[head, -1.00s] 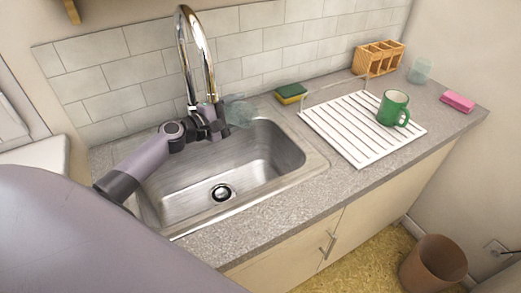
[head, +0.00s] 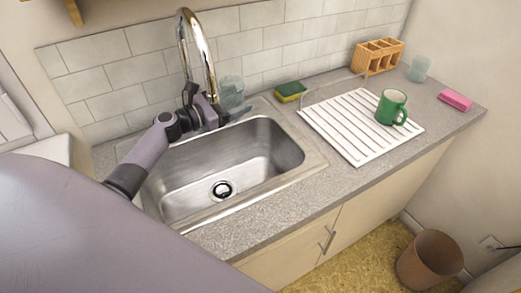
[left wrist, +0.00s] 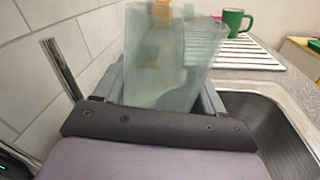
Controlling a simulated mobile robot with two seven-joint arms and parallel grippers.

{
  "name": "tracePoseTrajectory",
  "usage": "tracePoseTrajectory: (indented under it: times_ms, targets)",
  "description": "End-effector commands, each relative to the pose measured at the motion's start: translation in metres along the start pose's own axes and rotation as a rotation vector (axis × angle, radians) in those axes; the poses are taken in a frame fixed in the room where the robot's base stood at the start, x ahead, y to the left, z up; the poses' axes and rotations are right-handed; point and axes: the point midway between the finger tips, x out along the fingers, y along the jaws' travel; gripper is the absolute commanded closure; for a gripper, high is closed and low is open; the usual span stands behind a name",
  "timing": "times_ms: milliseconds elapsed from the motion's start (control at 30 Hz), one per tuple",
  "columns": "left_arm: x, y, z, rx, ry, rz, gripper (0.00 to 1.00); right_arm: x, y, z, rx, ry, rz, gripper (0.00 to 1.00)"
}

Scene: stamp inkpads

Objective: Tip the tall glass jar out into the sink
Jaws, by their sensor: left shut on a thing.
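The tall glass jar (head: 231,92) is pale blue-green and see-through. It stands close to upright at the back rim of the sink, just right of the tap. My left gripper (head: 222,112) is shut on it; in the left wrist view the jar (left wrist: 160,65) sits between the two fingers (left wrist: 163,95). Whether its base touches the counter is hidden. I cannot tell if anything is inside it. The steel sink (head: 185,185) lies in front of the jar, and its basin looks empty around the drain. My right gripper is not in view.
The tall chrome tap (head: 207,48) rises close beside the gripper. A green and yellow sponge (head: 291,91) lies behind the white drying rack (head: 345,130), which holds a green mug (head: 392,107). A wooden holder (head: 378,57), a glass (head: 419,68) and a pink block (head: 456,100) are farther right.

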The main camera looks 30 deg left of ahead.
Motion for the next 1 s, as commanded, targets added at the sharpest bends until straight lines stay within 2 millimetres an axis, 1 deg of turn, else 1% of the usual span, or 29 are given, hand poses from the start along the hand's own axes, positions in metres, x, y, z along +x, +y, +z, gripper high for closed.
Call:
tracePoseTrajectory:
  times_ms: [33,400,600,800,1000]
  targets:
    - [0.0,0.003,0.007,-0.016,-0.004,0.001,0.72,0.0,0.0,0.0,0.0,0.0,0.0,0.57]
    - [0.0,0.017,0.048,-0.14,-0.011,-0.001,0.72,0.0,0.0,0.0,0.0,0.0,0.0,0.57]
    - [0.0,0.023,0.066,-0.191,-0.015,0.0,0.72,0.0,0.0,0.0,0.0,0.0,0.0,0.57]
    - [0.0,0.026,0.075,-0.22,-0.016,-0.001,0.72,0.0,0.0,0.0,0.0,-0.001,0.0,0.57]
    - [0.0,0.026,0.077,-0.228,-0.016,-0.001,0.72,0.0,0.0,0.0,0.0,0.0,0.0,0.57]
